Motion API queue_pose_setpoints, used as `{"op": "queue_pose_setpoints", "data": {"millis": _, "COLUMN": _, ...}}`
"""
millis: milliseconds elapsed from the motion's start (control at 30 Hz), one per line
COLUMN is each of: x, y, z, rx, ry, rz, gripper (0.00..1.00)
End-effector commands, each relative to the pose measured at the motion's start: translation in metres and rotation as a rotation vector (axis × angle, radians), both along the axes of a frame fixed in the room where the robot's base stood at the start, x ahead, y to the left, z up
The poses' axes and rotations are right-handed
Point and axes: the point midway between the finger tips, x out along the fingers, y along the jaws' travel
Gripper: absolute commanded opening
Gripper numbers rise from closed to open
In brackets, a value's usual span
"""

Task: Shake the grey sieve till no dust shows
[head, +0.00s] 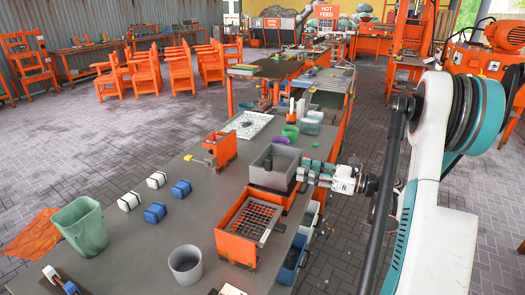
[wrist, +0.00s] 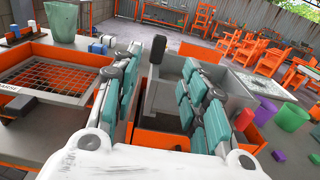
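A grey open-topped box (head: 284,157), which looks like the grey sieve, sits on an orange stand in the head view. In the wrist view the grey box (wrist: 229,98) lies beyond my fingers, partly hidden by them. A black upright grip (wrist: 157,50) shows at its left side, between and beyond the fingertips. I cannot make out a mesh or dust inside. My gripper (head: 309,173) is at the right side of the box. Its teal-padded fingers (wrist: 160,75) are spread apart with nothing clasped between them. I cannot tell whether they touch the box.
An orange box with a wire mesh (head: 256,217) stands close in front. A grey cup (head: 186,264), green bin (head: 81,226) and several blue and white blocks (head: 154,213) stand on the table. An orange holder (head: 222,149) and purple and green tubs (head: 290,132) are behind.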

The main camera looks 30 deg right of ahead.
Motion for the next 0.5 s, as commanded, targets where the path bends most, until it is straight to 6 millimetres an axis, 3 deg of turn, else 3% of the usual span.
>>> {"op": "queue_pose_setpoints", "data": {"millis": 167, "x": 0.000, "y": 0.007, "z": 0.000, "rx": 0.000, "ry": 0.000, "rz": 0.002, "gripper": 0.40}}
{"op": "queue_pose_setpoints", "data": {"millis": 500, "x": 0.048, "y": 0.044, "z": -0.002, "rx": 0.000, "ry": 0.000, "rz": 0.005, "gripper": 0.40}}
